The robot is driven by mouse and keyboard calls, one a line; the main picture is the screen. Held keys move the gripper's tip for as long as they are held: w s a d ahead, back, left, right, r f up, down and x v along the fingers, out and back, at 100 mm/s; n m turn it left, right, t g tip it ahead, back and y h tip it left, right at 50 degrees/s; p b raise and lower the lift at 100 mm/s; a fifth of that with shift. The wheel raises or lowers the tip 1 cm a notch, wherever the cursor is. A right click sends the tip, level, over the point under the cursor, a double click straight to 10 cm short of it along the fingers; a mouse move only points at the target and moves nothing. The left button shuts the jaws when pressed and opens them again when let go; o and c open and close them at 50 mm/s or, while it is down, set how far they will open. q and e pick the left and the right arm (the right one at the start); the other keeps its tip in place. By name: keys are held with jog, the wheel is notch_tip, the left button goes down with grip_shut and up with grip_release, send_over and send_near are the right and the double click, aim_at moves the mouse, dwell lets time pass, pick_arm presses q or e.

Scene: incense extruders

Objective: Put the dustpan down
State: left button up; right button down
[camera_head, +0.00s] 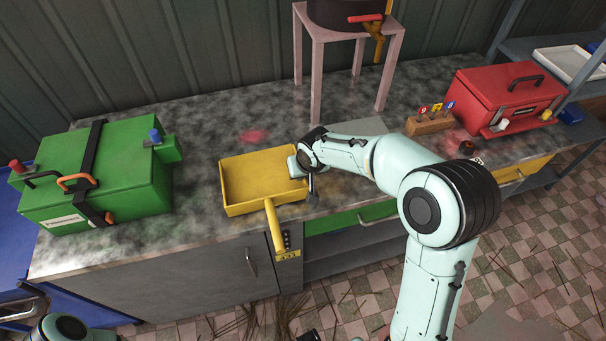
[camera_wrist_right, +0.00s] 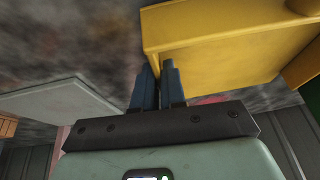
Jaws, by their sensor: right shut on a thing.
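The yellow dustpan (camera_head: 262,178) is a shallow tray at the middle of the counter's front edge. Its handle (camera_head: 273,222) points toward me and extends over the edge. My right gripper (camera_head: 300,168) is at the tray's right side wall. In the right wrist view the two dark blue fingers (camera_wrist_right: 158,85) are close together at the corner of the yellow dustpan (camera_wrist_right: 215,50), shut on its wall. The tray looks about level; I cannot tell whether its underside touches the counter. My left gripper is out of view; only a piece of my left arm shows at the bottom left.
A green case (camera_head: 105,178) stands left on the grey counter (camera_head: 205,130). A pink stand (camera_head: 316,75) is behind the dustpan, with a grey plate (camera_head: 372,127) near it. A red toolbox (camera_head: 505,100) and wooden block (camera_head: 430,124) are right. A green drawer (camera_head: 335,220) is below.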

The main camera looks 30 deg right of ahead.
jog(key=shift+f, duration=0.35)
jog(key=c, duration=1.2)
grip_release()
jog(key=v, duration=1.2)
